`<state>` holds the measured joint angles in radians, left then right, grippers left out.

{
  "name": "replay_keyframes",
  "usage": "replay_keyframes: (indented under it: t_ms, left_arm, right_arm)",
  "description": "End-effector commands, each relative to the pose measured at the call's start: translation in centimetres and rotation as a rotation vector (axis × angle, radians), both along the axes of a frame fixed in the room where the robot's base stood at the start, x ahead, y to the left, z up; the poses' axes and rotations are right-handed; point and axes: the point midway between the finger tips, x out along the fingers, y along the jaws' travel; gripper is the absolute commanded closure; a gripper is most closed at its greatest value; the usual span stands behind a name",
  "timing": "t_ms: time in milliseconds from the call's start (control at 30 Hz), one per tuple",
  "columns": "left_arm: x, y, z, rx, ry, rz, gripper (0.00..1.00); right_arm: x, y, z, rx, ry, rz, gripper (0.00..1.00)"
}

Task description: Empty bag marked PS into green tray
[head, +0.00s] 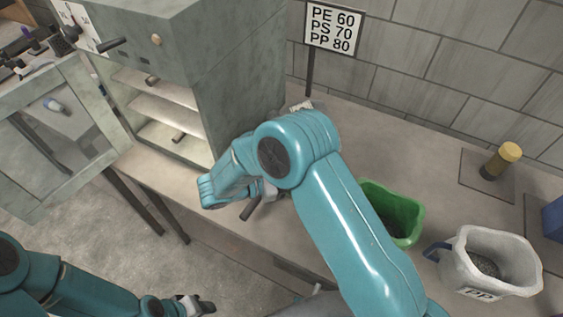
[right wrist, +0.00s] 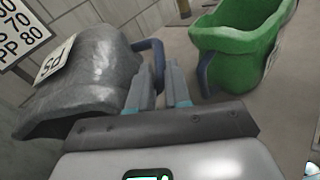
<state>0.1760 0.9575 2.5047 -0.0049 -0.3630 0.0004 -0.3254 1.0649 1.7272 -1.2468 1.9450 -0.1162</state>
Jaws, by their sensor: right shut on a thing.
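The grey bag marked PS (right wrist: 95,90) lies tilted on the left of the right wrist view, its label up and its mouth hidden. My right gripper (right wrist: 162,80) is shut on its blue handle (right wrist: 158,58). In the head view my right arm hides most of the bag and the gripper. The green tray (right wrist: 240,42) stands to the right of the bag in the wrist view, apart from it. In the head view the tray (head: 412,222) is right of my right arm, its inside dark. My left gripper (head: 195,305) is low at left, away from the bench; its jaws are unclear.
A white container marked PP (head: 458,272) with a blue handle and grey contents stands right of the tray. A yellow-topped cylinder (head: 501,160) stands behind. An open grey oven (head: 225,75) with shelves is at left. A sign (head: 333,28) reads PE 60, PS 70, PP 80.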

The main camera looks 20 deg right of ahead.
Motion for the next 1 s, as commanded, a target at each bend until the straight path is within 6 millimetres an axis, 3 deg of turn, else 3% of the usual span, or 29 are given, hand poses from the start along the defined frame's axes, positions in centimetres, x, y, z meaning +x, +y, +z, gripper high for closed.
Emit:
replay_keyframes:
  t_ms: [667,1000]
  left_arm:
    - [0.0,0.0,0.1,0.000,0.000,0.000,0.57]
    - [0.0,0.0,-1.4,0.000,0.000,0.000,0.57]
  right_arm:
    - [0.1,0.0,0.2,-0.004,-0.004,0.005,1.00]
    - [0.1,-0.3,0.2,0.028,-0.010,0.007,1.00]
